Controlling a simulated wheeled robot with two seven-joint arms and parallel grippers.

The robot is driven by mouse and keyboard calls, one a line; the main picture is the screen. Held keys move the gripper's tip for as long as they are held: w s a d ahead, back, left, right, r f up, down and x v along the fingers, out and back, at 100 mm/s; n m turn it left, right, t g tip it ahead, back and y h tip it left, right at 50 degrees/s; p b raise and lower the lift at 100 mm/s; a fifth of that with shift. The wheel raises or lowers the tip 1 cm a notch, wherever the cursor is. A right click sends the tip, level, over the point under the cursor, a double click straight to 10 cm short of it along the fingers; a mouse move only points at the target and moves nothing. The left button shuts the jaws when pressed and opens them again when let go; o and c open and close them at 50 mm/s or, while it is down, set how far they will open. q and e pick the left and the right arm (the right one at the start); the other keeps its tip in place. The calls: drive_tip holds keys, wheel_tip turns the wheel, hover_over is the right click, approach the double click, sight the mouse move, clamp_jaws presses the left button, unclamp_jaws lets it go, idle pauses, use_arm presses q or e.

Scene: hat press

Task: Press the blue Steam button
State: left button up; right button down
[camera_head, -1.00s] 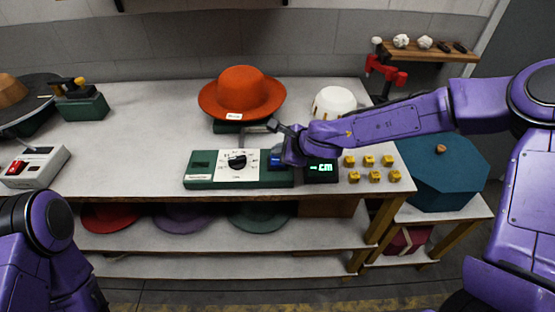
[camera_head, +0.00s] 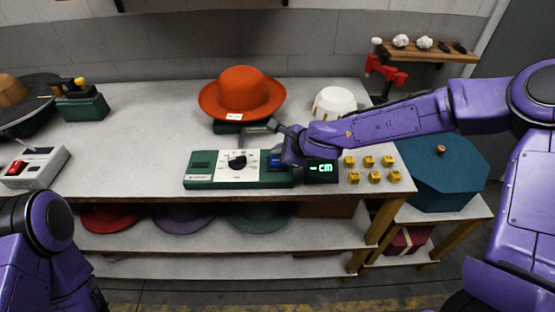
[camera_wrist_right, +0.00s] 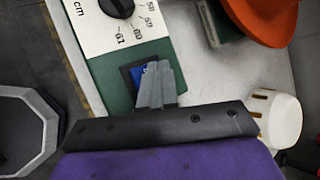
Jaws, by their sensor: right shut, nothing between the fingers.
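The green control box (camera_head: 215,182) stands at the table's front edge, with a white dial plate and black knob (camera_head: 237,161). The blue Steam button (camera_head: 274,161) is at its right part, partly hidden by my right gripper (camera_head: 275,141). In the right wrist view the blue button (camera_wrist_right: 140,75) shows beside the grey fingertips (camera_wrist_right: 155,72), which are shut and empty and overlap it in the picture. I cannot tell whether they touch it. My left arm shows at the lower left; its gripper is out of view.
A display reading "-cm" (camera_head: 321,171) is right of the box, then several yellow blocks (camera_head: 368,161). A white switch box (camera_head: 37,166) is at the left.

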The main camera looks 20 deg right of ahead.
idle(0.4)
drive_tip(key=shift+f, duration=0.45)
drive_tip(key=shift+f+b, duration=0.5)
drive_tip(key=shift+b, duration=0.15)
idle(0.3)
idle(0.4)
drive_tip(key=shift+r+p, duration=0.95)
drive_tip(key=shift+p, duration=0.1)
drive_tip(key=shift+r, duration=0.1)
wheel_tip(320, 180, up, 5)
drive_tip(key=p, duration=0.5)
